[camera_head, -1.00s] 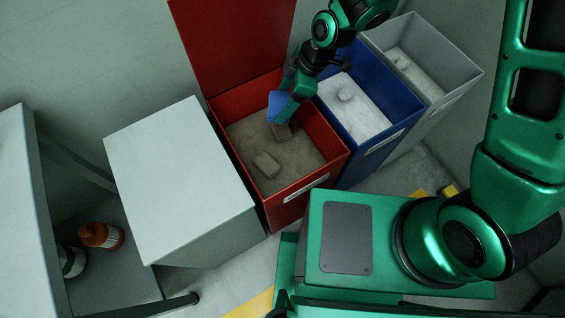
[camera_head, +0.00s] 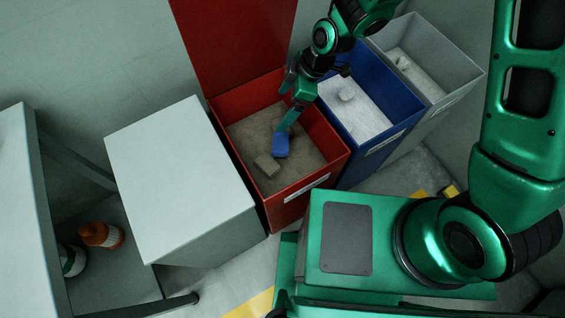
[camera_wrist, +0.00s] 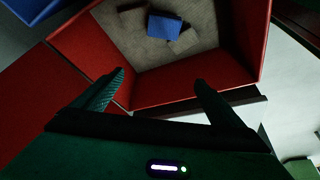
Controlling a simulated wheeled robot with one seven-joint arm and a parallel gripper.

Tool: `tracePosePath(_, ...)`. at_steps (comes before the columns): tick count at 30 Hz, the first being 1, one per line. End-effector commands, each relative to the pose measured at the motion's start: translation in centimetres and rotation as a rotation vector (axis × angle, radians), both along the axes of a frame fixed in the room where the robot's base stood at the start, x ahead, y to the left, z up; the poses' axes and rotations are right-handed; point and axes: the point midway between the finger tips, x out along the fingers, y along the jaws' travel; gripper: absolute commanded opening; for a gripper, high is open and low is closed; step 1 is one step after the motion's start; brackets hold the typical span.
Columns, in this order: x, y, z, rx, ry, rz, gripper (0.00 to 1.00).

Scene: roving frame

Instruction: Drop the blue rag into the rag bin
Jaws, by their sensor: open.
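The blue rag (camera_head: 281,145) lies inside the red bin (camera_head: 249,102), on or against the brown-grey contents. In the wrist view the blue rag (camera_wrist: 164,26) lies beyond the fingertips, apart from them, with brown lumps beside it. My gripper (camera_head: 292,108) is over the red bin, above and behind the rag. In the wrist view my gripper (camera_wrist: 158,77) has its two fingers spread wide with nothing between them. The red bin's lid (camera_head: 232,40) stands open at the back. The bin's front label is too small to read.
A blue bin (camera_head: 402,124) and a grey bin (camera_head: 462,80) with pale contents stand to the right. A closed grey box (camera_head: 175,170) stands left. An orange-capped bottle (camera_head: 100,235) is on a low shelf at far left.

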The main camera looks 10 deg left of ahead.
Motion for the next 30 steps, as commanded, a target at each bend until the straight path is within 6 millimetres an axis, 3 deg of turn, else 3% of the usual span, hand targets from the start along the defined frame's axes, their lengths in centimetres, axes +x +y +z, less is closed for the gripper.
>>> tracePosePath(5, 0.2, -0.5, 1.4, 0.002, -0.001, -0.002, 0.92)
tracePosePath(19, 0.5, -3.4, 8.3, 0.002, -0.002, -0.001, 0.92)
tracePosePath(30, 0.5, -4.1, 9.8, 0.000, 0.001, 0.000, 0.92)
